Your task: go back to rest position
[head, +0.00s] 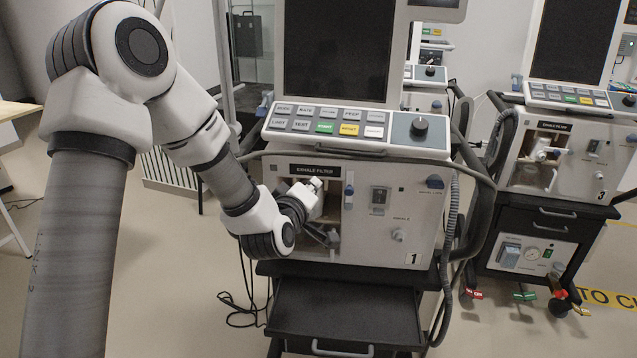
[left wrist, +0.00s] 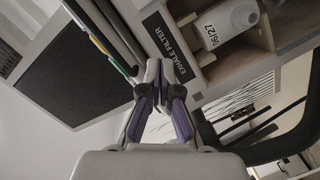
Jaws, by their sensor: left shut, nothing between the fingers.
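The ventilator marked 1 (head: 415,225) stands in the middle of the head view. Its exhale filter bay, under the EXHALE FILTER label (head: 315,170), is largely covered by my left wrist and gripper (head: 315,187). In the left wrist view my left gripper (left wrist: 163,78) has its fingertips together and empty, in line with the end of the label (left wrist: 170,45). A white filter (left wrist: 232,22) marked 06/27 sits inside the bay there, apart from the fingers. My right gripper is in neither view.
A cable loop (head: 484,205) and a grey hose (head: 453,240) run along the ventilator's right side. A black drawer unit (head: 345,315) is below. Another ventilator, marked 3 (head: 580,180), stands at right. A table edge (head: 15,110) shows at far left.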

